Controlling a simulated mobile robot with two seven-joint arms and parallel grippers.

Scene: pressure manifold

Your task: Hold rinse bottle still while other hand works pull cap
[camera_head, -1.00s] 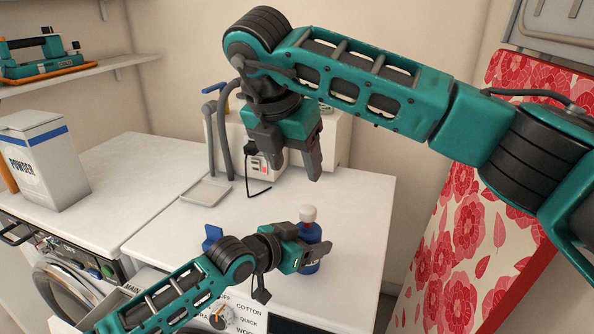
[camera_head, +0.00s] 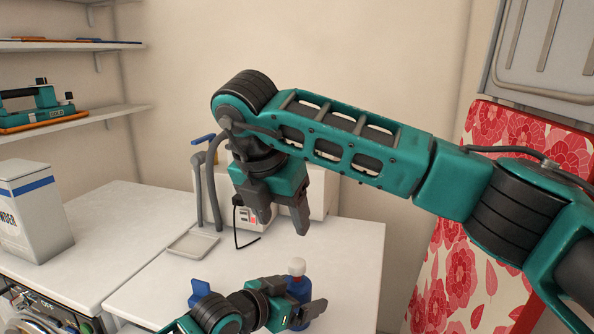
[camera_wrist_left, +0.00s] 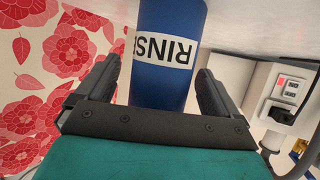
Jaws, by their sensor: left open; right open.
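The blue rinse bottle (camera_head: 299,287) with its white pull cap (camera_head: 296,266) stands upright on the white worktop. My left gripper (camera_head: 303,313) is low beside it in the head view and hides part of its lower body. In the left wrist view the bottle (camera_wrist_left: 168,75), with a white "RINS" label, lies between the two open fingers (camera_wrist_left: 155,88). Gaps show on both sides, so the fingers are not closed on it. The cap is out of that view. My right gripper (camera_head: 282,222) is open and empty, pointing down above and behind the cap.
A white device (camera_head: 318,195) with a grey hose stands at the back behind my right gripper. A small tray (camera_head: 193,246) lies left of it. A powder box (camera_head: 32,210) stands far left. A red floral panel (camera_head: 455,270) is at the right.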

